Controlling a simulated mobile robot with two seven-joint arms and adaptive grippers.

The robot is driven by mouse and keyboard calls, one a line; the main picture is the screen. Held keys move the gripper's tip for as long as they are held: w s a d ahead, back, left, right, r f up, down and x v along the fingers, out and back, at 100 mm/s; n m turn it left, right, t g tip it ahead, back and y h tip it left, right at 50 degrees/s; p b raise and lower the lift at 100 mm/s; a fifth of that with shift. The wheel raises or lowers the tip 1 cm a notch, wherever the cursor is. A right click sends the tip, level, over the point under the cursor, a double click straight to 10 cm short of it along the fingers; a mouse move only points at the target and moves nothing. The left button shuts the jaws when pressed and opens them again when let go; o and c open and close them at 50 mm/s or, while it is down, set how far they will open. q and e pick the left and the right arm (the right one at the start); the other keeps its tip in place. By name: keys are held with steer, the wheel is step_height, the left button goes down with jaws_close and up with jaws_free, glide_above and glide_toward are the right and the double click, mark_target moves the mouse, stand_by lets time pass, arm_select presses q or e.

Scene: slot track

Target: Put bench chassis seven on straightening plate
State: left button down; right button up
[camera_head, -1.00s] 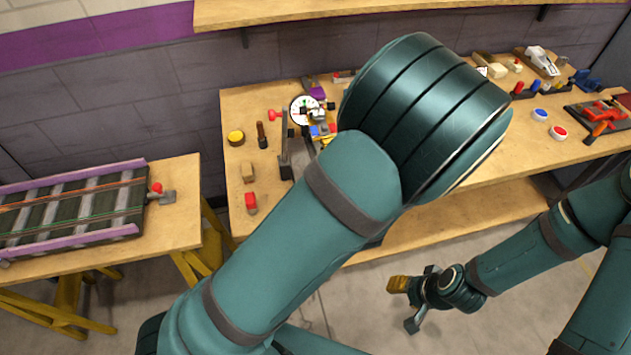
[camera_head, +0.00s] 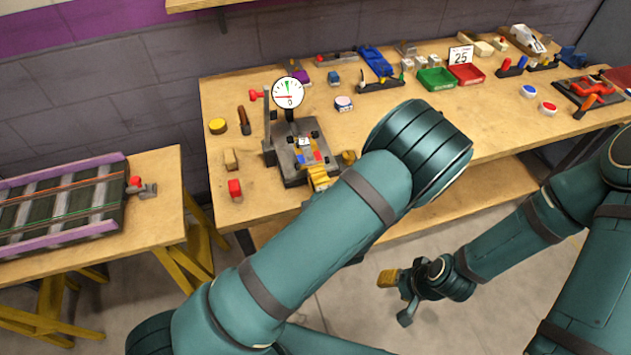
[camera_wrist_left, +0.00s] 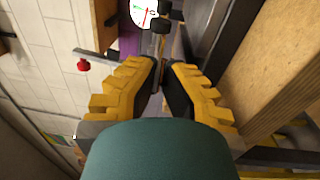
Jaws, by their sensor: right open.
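The bench chassis (camera_head: 308,157), a small flat frame with dark wheels, coloured parts and a white tag, is over the grey straightening plate (camera_head: 292,177) beside the dial gauge. Whether it touches the plate I cannot tell. My left gripper (camera_head: 322,178) is at its near edge, partly hidden by my arm. In the left wrist view its yellow fingers (camera_wrist_left: 166,72) are close together on the narrow edge of the chassis, with dark wheels beyond. My right gripper (camera_head: 398,296) is open and empty, low in front of the bench.
The dial gauge (camera_head: 289,92) stands behind the plate. A yellow puck (camera_head: 217,126), a wooden block (camera_head: 230,160) and a red block (camera_head: 235,188) lie left of it. Red and green trays (camera_head: 436,79) stand further back. A track section (camera_head: 62,208) lies on the left table.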

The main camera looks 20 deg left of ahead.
arm_select(q)
steer(key=shift+f, duration=1.05)
steer(key=shift+s+f+b, duration=0.1)
steer(key=shift+f+b, duration=0.3)
steer(key=shift+f, duration=0.3)
steer(key=c, duration=1.4)
jaws_free()
steer(key=shift+f, duration=0.15)
